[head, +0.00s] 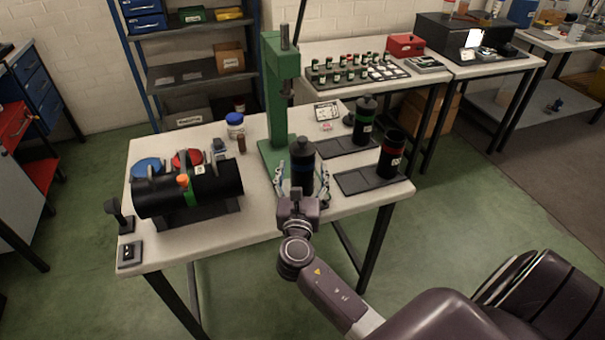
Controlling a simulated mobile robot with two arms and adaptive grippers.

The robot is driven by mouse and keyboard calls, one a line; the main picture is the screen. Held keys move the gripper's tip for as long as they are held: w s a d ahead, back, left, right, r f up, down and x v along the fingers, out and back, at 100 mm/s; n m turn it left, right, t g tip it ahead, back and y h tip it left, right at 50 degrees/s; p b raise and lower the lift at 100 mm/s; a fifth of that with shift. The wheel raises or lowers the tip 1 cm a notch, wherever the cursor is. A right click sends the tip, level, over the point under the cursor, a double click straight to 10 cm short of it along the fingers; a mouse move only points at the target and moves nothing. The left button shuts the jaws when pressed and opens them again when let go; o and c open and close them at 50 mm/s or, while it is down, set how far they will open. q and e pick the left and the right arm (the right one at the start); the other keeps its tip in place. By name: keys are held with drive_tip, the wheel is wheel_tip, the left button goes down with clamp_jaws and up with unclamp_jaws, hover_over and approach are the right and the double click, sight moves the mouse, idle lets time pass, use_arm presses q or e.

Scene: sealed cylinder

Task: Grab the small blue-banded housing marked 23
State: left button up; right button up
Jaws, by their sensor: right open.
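A small dark housing with a blue band (302,160) stands upright on the table, in front of the green press. Its mark cannot be read, and its lower part is hidden behind my right gripper. My right gripper (303,176) is open, with one finger on the left and one on the right of this housing. I cannot tell whether the fingers touch it. A green-banded housing (364,121) and a red-banded housing (390,158) stand to the right by dark trays. My left gripper is not in view.
The green press (280,95) rises close behind the blue-banded housing. A large black cylinder (217,184) lies on a stand at the left. An empty-looking dark tray (358,181) is at the right. A white jar (235,125) stands at the back.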

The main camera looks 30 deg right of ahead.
drive_tip(key=x, duration=0.4)
drive_tip(key=shift+w+p, duration=0.2)
drive_tip(key=shift+p, duration=0.1)
drive_tip(key=shift+a+r, duration=0.1)
drive_tip(key=shift+c, duration=0.4)
drive_tip(key=shift+s, duration=0.1)
clamp_jaws()
drive_tip(key=shift+r, duration=0.1)
